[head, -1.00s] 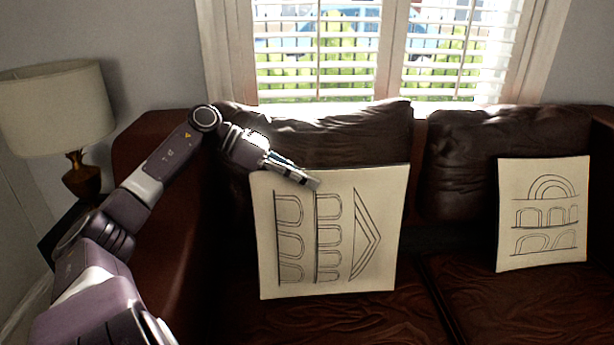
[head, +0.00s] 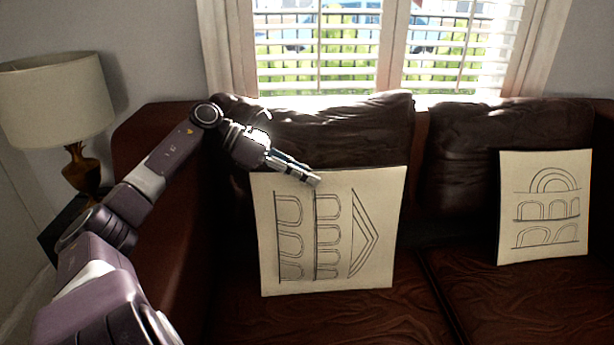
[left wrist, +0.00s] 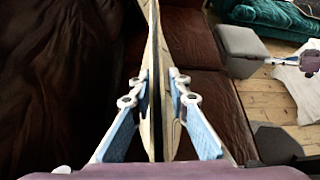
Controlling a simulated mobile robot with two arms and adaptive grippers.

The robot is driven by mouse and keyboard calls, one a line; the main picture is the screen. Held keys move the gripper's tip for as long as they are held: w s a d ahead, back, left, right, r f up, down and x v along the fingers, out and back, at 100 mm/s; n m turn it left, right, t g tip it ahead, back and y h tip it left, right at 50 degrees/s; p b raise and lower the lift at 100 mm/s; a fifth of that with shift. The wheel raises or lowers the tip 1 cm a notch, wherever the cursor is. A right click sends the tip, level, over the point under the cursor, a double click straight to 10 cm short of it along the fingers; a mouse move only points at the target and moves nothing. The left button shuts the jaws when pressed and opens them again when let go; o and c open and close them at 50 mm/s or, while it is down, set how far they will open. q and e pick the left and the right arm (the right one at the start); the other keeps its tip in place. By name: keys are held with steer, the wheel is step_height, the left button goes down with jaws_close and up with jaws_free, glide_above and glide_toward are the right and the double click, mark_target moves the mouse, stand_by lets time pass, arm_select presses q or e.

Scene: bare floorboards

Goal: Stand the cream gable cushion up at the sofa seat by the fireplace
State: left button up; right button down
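The cream gable cushion (head: 300,275) has line-drawn arches and a triangular gable that points right, so the drawing lies on its side. The cushion is upright at the left sofa seat, in front of the dark back cushion; its lower edge is at or close to the seat. My left gripper (head: 314,180) is shut on its upper edge. In the left wrist view the fingers (left wrist: 161,100) close on both faces of the cushion, which shows edge-on (left wrist: 151,35). My right gripper (left wrist: 274,61) seems to show small at the right of that view; its fingers are too small to judge.
Another cream cushion (head: 545,240) with arches leans on the right sofa seat. The brown leather sofa (head: 350,325) has its left arm close to my arm. A lamp (head: 55,105) stands at left. In the wrist view are a grey ottoman (left wrist: 240,45) and a green seat (left wrist: 265,12).

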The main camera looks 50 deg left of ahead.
arm_select(q)
steer(key=shift+o, duration=1.2)
steer(key=shift+f, duration=0.15)
steer(key=shift+s, duration=0.1)
steer(key=v, duration=1.2)
